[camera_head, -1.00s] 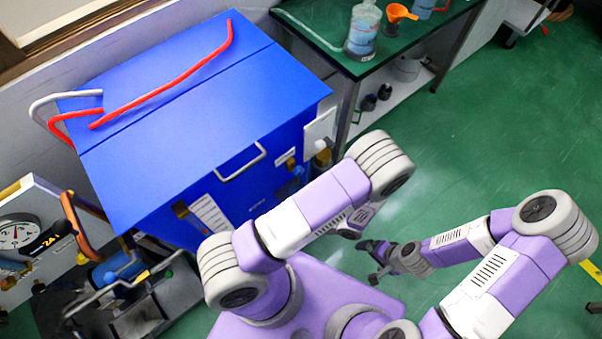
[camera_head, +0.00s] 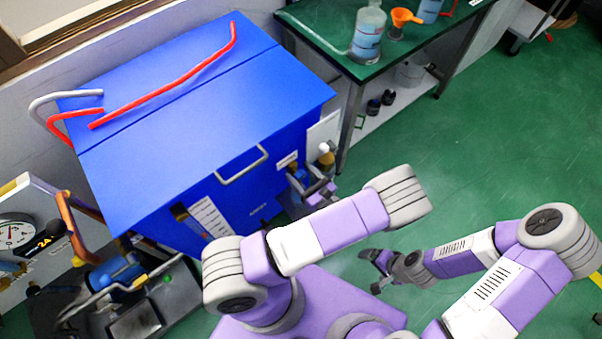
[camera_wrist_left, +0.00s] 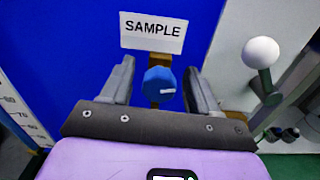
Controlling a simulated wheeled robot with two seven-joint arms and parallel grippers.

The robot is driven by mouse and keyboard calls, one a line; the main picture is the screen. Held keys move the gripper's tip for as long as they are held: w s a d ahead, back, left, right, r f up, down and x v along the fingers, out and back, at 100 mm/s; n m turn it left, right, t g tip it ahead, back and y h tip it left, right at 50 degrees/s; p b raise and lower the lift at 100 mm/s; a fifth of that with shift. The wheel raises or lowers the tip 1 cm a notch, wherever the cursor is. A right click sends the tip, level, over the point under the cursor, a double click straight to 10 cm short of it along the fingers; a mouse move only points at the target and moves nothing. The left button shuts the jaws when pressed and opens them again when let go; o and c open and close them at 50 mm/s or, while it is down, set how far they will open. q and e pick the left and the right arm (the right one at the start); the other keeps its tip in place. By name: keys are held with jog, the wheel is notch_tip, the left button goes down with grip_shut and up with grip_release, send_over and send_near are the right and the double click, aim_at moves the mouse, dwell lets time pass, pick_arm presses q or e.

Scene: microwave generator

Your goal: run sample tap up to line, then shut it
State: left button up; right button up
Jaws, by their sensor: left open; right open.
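The blue sample tap knob (camera_wrist_left: 160,82) sits below a white SAMPLE label (camera_wrist_left: 153,32) on the blue cabinet front. My left gripper (camera_wrist_left: 162,85) is open, with one finger on each side of the knob; contact is not clear. In the head view my left gripper (camera_head: 304,180) is at the cabinet's right front, partly hiding the tap. A white scale strip (camera_head: 211,216) with markings stands lower left on the cabinet front; its level cannot be read. My right gripper (camera_head: 377,270) is open and empty over the floor. A container under the tap is not visible.
A white ball-ended lever (camera_wrist_left: 261,54) stands right of the tap. The blue cabinet (camera_head: 190,110) has a front handle (camera_head: 242,166). A green bench (camera_head: 325,25) holds a bottle (camera_head: 368,35) and orange funnel (camera_head: 402,17). The green floor at right is mostly clear.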

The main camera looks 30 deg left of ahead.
pick_arm(q)
jog(key=shift+a, duration=0.1)
jog(key=c, duration=1)
jog(key=shift+w+r+m+p, duration=0.1)
jog(key=shift+r+m+p, duration=0.1)
jog(key=shift+m+p, duration=0.6)
jog(key=shift+c, duration=0.2)
jog(key=shift+f+m+p, duration=0.1)
jog(key=shift+m+p, duration=0.2)
jog(key=shift+m, duration=0.4)
jog(key=o, duration=1)
jog(key=shift+o, duration=0.2)
jog(key=shift+f, duration=0.1)
